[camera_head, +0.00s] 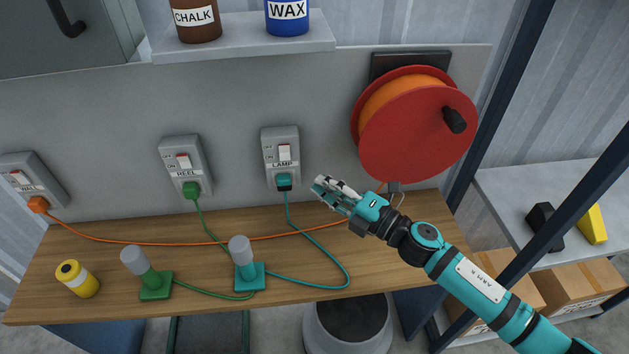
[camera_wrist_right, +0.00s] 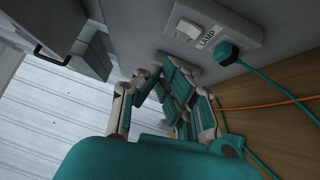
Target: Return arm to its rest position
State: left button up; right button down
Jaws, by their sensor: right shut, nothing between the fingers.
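My right arm comes in from the lower right in the head view. Its gripper (camera_head: 325,188) is shut and empty, held above the wooden workbench (camera_head: 400,270), just right of and a little below the LAMP socket (camera_head: 282,155). The right wrist view shows the same shut gripper (camera_wrist_right: 165,78), with the LAMP socket (camera_wrist_right: 205,30) beyond it and a teal plug (camera_wrist_right: 228,52) in that socket. My left gripper does not show.
A red cable reel (camera_head: 425,130) hangs close behind my right arm. Below the REEL socket (camera_head: 184,165) stand a green lamp (camera_head: 152,280), a teal lamp (camera_head: 247,270) and a yellow canister (camera_head: 78,278). Cables cross the bench. A shelf (camera_head: 240,38) holds CHALK and WAX jars.

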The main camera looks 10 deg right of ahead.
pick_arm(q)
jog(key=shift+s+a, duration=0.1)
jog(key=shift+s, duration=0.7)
